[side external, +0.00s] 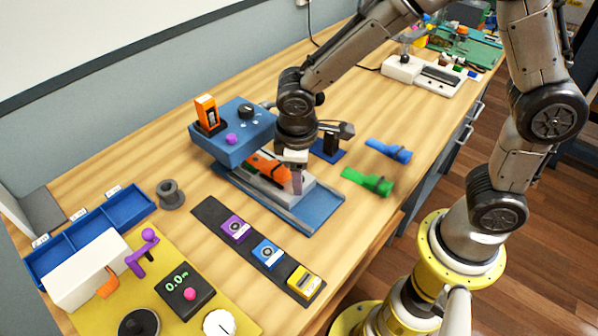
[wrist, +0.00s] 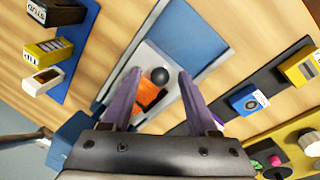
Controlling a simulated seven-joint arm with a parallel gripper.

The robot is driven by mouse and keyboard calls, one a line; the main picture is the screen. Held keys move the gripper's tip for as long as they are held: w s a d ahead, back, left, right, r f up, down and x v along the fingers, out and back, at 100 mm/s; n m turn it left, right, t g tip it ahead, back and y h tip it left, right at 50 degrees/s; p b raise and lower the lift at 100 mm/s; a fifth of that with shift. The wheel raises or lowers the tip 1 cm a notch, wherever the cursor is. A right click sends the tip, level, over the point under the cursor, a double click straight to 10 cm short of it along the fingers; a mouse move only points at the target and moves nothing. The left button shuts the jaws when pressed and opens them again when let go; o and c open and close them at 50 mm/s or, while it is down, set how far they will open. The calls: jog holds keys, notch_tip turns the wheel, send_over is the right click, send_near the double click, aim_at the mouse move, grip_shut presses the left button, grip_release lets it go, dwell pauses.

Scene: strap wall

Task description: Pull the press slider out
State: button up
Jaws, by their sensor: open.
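A round black knob (wrist: 159,75) stands on the slider. My gripper (side external: 294,182) is open low over the slider. In the wrist view its purple fingers (wrist: 158,76) are on either side of the knob, with gaps. The side view hides the knob.
A black strip (side external: 250,240) with purple, blue and yellow blocks lies in front of the press. Green (side external: 367,182) and blue (side external: 388,150) pieces lie to the right. A grey spool (side external: 170,195) stands at left.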

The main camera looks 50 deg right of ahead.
jog(key=shift+c, duration=0.3)
grip_shut()
jog(key=shift+r, duration=0.1)
dwell(1.0)
